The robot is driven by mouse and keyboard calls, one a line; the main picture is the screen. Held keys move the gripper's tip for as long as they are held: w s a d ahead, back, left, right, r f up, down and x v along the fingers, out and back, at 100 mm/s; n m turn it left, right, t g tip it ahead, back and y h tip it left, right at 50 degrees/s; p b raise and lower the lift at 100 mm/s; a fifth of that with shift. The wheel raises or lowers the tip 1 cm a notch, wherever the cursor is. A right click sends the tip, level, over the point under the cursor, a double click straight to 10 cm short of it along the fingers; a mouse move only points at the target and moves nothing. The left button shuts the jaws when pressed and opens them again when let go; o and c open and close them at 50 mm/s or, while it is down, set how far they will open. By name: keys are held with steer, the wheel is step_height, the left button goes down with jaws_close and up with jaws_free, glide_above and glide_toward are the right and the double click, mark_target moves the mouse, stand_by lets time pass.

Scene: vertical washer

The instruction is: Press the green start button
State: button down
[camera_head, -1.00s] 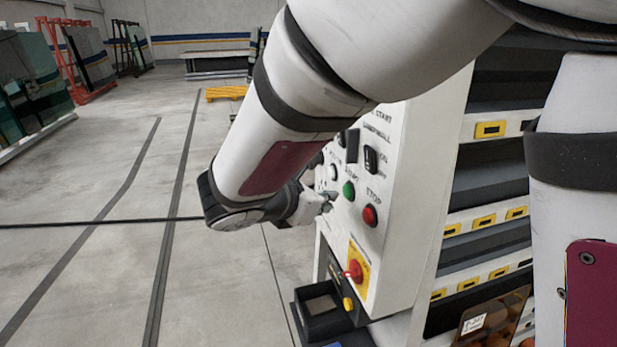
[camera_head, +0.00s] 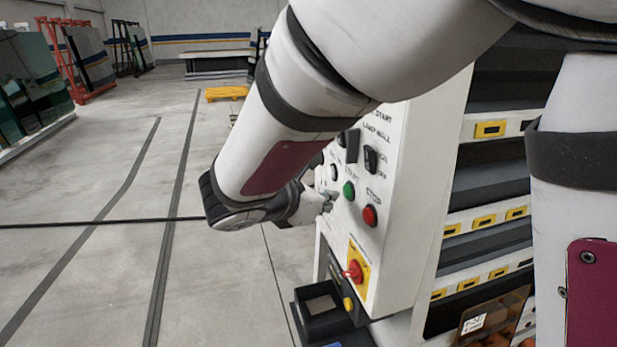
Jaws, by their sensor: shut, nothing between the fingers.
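The green start button (camera_head: 349,191) sits on the white control panel (camera_head: 398,250), to the left of the red stop button (camera_head: 370,215). My gripper (camera_head: 328,202) is shut and empty. Its tips are just left of the green button, close to the panel face. I cannot tell from this view whether the tips touch the panel. The green button is not covered by the gripper. My arm hides the upper left part of the panel.
A black switch (camera_head: 370,159) sits above the buttons. A red rotary knob (camera_head: 354,270) on a yellow plate is lower on the panel. A black open box (camera_head: 318,310) stands below. Shelving (camera_head: 490,180) is to the right.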

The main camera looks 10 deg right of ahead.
steer(key=shift+d, duration=0.3)
steer(key=shift+w+d, duration=0.2)
steer(key=shift+d, duration=0.35)
stand_by(0.7)
stand_by(0.4)
steer(key=shift+s+a, duration=0.2)
steer(key=shift+a, duration=0.75)
